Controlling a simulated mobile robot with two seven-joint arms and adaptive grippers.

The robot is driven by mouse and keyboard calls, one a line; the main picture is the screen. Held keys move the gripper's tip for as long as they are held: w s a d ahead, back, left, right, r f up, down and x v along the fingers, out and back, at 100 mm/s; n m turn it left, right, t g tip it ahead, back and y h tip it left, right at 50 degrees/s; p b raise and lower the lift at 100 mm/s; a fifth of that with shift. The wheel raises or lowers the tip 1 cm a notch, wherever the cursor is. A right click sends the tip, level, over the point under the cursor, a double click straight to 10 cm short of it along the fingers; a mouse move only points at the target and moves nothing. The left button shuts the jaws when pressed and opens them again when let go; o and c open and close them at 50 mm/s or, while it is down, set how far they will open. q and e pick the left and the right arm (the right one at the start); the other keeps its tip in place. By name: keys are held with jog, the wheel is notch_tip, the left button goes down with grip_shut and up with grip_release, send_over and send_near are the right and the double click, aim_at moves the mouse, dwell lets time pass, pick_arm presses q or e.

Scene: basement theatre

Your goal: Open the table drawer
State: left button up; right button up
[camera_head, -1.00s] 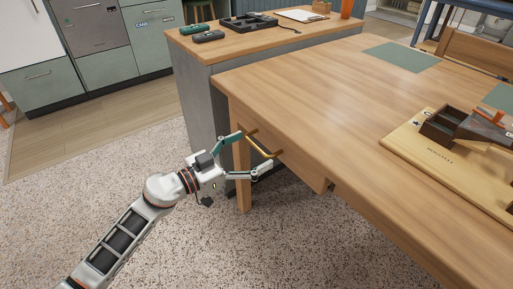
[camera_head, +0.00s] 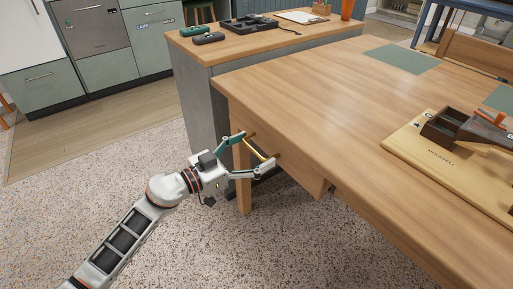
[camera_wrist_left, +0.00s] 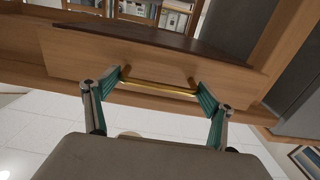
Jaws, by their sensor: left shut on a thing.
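The wooden table's drawer front (camera_head: 292,165) is on the near left side of the table, below the tabletop. It has a thin gold bar handle (camera_head: 258,148), which also shows in the left wrist view (camera_wrist_left: 158,88) across the drawer front. My left gripper (camera_head: 256,154) is shut on the handle, its green-padded fingers at the two ends of the bar. It also shows in the left wrist view (camera_wrist_left: 161,88). My right gripper is not in view.
The wooden tabletop (camera_head: 310,85) overhangs the drawer. A board (camera_head: 430,150) with a dark box lies on it at the right, and a green mat (camera_head: 402,57) at the back. A grey-sided counter (camera_head: 205,105) stands behind the table. The speckled floor on the left is clear.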

pick_arm(q)
jog(key=p+v, duration=0.8)
jog(key=v, duration=2)
jog(key=shift+p, duration=0.3)
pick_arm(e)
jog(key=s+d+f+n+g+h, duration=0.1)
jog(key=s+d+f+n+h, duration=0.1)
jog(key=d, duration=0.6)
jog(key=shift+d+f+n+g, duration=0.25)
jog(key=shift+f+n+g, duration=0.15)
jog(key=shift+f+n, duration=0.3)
pick_arm(q)
jog(key=shift+s+d+f, duration=0.1)
jog(key=shift+d, duration=0.05)
jog(key=o, duration=1.3)
jog(key=v, duration=1.2)
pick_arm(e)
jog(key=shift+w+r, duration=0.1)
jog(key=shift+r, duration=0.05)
